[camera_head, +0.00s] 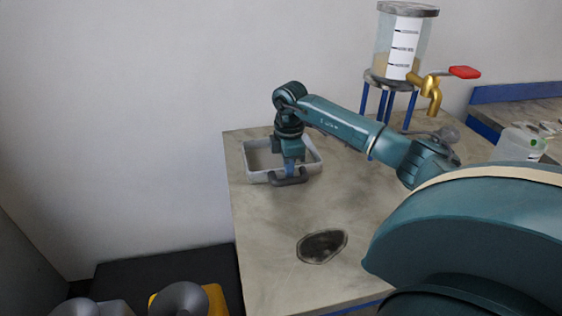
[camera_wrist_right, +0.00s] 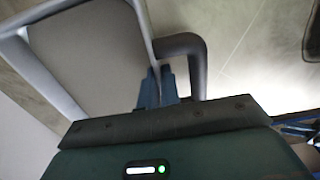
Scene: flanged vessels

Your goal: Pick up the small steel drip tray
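The small steel drip tray (camera_head: 314,154) is a pale grey, open rectangular tray with raised walls and a dark handle (camera_head: 289,177) on its near side. It stands near the far left corner of the worktop. My right gripper (camera_head: 290,163) points down at the tray's near wall. In the right wrist view the tray (camera_wrist_right: 85,50) fills the upper left, and the right gripper's blue fingers (camera_wrist_right: 157,80) sit close on both sides of the rim, inside the dark handle (camera_wrist_right: 196,65). The fingers look shut on the rim. My left gripper is in no view.
A clear dispenser (camera_head: 404,45) with a brass tap (camera_head: 431,90) stands on a blue-legged stand at the back. A dark patch (camera_head: 322,246) lies on the worktop (camera_head: 265,225). A white container (camera_head: 517,145) is at right. The worktop's left middle is clear.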

